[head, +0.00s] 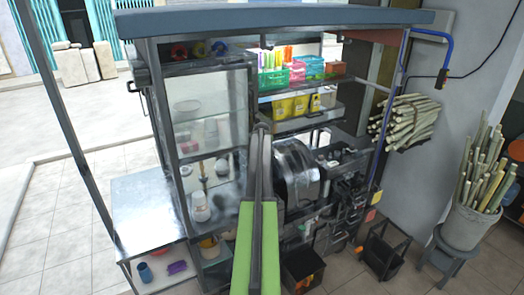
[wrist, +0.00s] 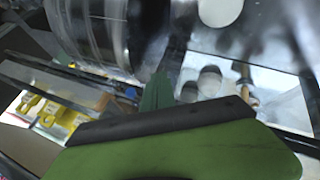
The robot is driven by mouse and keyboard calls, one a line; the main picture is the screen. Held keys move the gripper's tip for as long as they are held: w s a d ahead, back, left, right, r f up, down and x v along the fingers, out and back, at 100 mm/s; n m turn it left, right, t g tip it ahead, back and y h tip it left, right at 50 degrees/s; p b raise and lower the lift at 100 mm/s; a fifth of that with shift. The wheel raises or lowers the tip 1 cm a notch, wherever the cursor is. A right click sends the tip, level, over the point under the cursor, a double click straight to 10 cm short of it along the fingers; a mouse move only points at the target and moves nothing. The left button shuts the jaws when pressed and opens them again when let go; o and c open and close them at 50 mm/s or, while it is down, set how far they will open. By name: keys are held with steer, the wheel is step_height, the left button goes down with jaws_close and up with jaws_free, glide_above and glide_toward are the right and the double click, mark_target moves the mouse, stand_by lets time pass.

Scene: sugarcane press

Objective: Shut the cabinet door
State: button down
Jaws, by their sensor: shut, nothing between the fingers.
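The glass cabinet (head: 207,125) stands on the left half of the stall, with a dark frame and shelves holding cups and jars. Its dark-framed glass front shows in the head view, but I cannot tell how far the door stands open. My gripper (head: 262,128) is at the end of my raised arm, in front of the cabinet's right edge as seen from the head. In the wrist view my gripper (wrist: 158,92) is shut and empty, with cups behind glass to its right. Whether it touches the door is unclear.
The press with its metal drum (head: 297,172) stands right of my arm. Colourful baskets (head: 290,70) and yellow containers (head: 300,104) sit on shelves above. A metal side table (head: 147,210) is at left. A cane bucket (head: 470,228) stands on a stool at right. Tiled floor is open at left.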

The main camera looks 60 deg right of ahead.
steer(key=s+a+r+p, duration=0.3)
steer(key=s+r+p, duration=0.5)
steer(key=s, duration=0.1)
stand_by(0.3)
